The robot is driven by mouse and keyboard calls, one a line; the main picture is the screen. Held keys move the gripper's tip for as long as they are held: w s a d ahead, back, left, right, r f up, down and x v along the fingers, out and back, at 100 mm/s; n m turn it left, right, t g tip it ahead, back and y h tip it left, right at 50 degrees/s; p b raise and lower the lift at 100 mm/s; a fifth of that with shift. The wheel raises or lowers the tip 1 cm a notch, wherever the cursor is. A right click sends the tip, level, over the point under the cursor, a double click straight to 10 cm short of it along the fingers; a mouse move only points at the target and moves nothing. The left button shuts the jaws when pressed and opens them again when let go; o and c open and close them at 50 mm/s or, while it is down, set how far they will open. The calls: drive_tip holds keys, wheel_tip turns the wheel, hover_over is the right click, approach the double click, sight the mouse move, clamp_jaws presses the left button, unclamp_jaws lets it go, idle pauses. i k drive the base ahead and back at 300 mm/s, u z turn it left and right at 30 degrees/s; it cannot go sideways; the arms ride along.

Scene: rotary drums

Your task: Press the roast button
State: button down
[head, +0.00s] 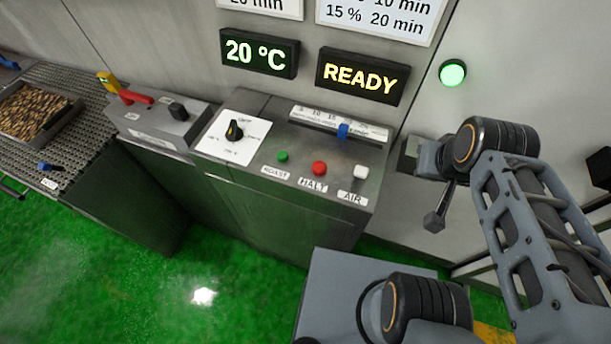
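The green button (283,156) sits at the left of a row of three on the sloped grey console (340,196). The small label below it (275,173) is hard to read. To its right are a red button (319,168) labelled HALT and a white button (361,172) labelled AIR. My arm (520,220) stands on the right, its far end right of the console and apart from the buttons. I cannot clearly make out the gripper's fingers or what is between them.
A dial (235,131) and a blue-knobbed slider (343,131) share the console. Displays read 20 °C (260,53) and READY (358,77); a green lamp (452,73) glows. On the left are a red handle (136,97) and a tray of beans (32,113). Space above the buttons is clear.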

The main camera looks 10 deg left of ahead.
sight(281, 155)
drive_tip(key=k, duration=1.15)
drive_tip(key=u, duration=0.95)
drive_tip(key=i, duration=1)
drive_tip(key=z, duration=0.2)
